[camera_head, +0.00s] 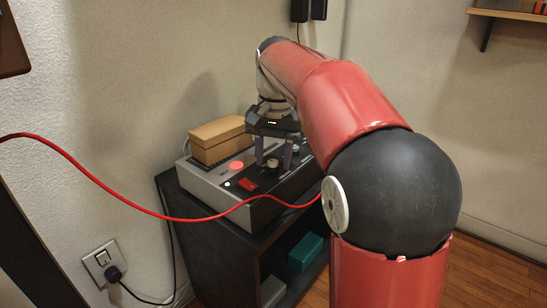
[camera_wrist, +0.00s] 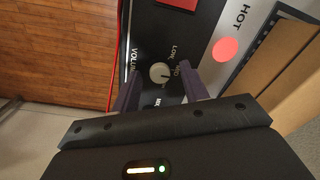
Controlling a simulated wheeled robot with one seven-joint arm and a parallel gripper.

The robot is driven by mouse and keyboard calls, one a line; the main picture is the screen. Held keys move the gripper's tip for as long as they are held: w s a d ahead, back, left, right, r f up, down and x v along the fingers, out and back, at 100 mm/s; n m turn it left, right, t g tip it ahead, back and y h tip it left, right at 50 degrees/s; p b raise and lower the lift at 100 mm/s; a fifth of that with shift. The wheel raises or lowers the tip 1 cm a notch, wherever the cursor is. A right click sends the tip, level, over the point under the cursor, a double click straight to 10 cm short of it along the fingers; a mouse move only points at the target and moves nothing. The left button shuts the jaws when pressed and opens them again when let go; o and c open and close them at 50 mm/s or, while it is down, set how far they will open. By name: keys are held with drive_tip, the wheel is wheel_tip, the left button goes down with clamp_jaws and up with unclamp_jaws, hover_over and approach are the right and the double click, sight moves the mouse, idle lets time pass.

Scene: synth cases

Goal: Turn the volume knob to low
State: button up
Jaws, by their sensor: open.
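The volume knob (camera_wrist: 160,72) is a small pale round knob on the black part of the control panel (camera_wrist: 205,25). The words VOLUME, LOW, MID and one partly hidden label are printed around it. Its pointer mark is too small to read surely. In the head view the knob (camera_head: 273,162) shows below my gripper (camera_head: 274,157). My gripper (camera_wrist: 159,72) is open, pointing down, with one dark finger on each side of the knob. I cannot tell whether either finger touches it.
A red rocker switch (camera_head: 248,185), red disc (camera_head: 236,166) and brown box (camera_head: 217,139) are on the panel's unit, atop a dark cabinet (camera_head: 200,225). A red cable (camera_head: 110,195) hangs across the front. A wall stands close behind.

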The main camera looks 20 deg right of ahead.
clamp_jaws()
drive_tip(key=shift+r+n+p, duration=0.15)
drive_tip(key=shift+n+p, duration=0.15)
drive_tip(key=shift+p, duration=0.15)
drive_tip(key=shift+n+p, duration=0.6)
drive_tip(key=shift+n, duration=0.1)
drive_tip(key=n+p, duration=0.2)
drive_tip(key=n, duration=0.1)
drive_tip(key=shift+r+p, duration=0.1)
drive_tip(key=shift+p, duration=0.2)
drive_tip(key=n+p, duration=0.2)
drive_tip(key=n, duration=0.2)
drive_tip(key=shift+n, duration=0.3)
drive_tip(key=shift+w+a+n+p, duration=0.1)
drive_tip(key=shift+n+p, duration=0.6)
drive_tip(key=shift+n, duration=0.4)
drive_tip(key=shift+f, duration=0.2)
